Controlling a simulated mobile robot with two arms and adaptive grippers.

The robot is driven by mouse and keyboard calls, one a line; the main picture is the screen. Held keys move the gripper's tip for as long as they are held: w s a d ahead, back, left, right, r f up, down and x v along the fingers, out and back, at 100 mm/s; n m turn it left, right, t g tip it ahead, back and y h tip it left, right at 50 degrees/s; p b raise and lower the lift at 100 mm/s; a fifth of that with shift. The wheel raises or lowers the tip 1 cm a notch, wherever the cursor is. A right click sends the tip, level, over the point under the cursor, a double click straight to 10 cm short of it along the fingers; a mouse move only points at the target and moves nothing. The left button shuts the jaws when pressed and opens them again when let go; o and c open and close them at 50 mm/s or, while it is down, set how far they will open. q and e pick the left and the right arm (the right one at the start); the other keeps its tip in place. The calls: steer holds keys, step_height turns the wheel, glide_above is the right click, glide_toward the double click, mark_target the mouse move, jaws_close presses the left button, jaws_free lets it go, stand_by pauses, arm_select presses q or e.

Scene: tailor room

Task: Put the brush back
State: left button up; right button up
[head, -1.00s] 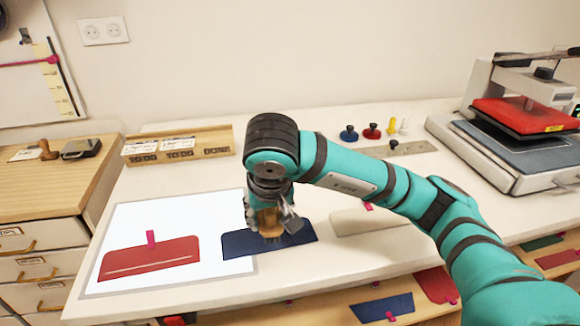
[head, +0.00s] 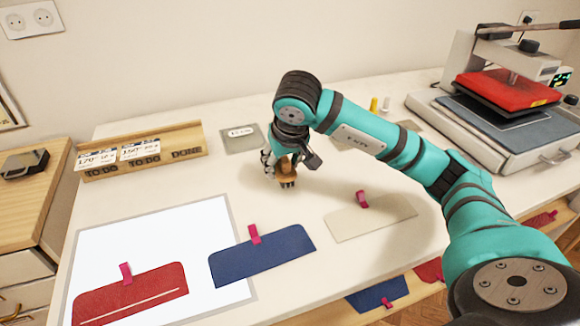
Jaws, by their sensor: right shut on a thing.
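My right gripper (head: 290,160) is shut on a small brush (head: 287,172) with a tan wooden body and dark bristles pointing down. It holds the brush over the white table, behind the blue piece and the cream piece. Whether the bristles touch the table, I cannot tell. A grey plate (head: 243,138) with a pale label lies on the table just left of and behind the gripper. My left gripper is not in view.
A red piece (head: 130,292) lies on the white mat (head: 150,237); a blue piece (head: 262,256) overlaps its edge. A cream piece (head: 370,218) lies right. A wooden holder (head: 187,152) with cards stands back left. A heat press (head: 500,125) stands back right.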

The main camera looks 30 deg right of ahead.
mark_target(290, 171)
steer(key=shift+w+d+f, duration=0.1)
steer(key=shift+w+d, duration=0.1)
steer(key=shift+d, duration=0.95)
steer(key=shift+d+f, duration=0.1)
steer(key=shift+f, duration=0.1)
step_height(290, 171, down, 2)
steer(key=shift+f+p, duration=0.1)
steer(key=shift+p, duration=0.2)
steer(key=shift+f, duration=0.4)
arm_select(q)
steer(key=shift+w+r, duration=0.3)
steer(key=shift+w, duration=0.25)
arm_select(e)
steer(key=shift+f, duration=0.15)
steer(key=o, duration=0.7)
steer(key=shift+f, duration=0.1)
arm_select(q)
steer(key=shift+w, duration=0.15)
arm_select(e)
steer(key=o, duration=0.5)
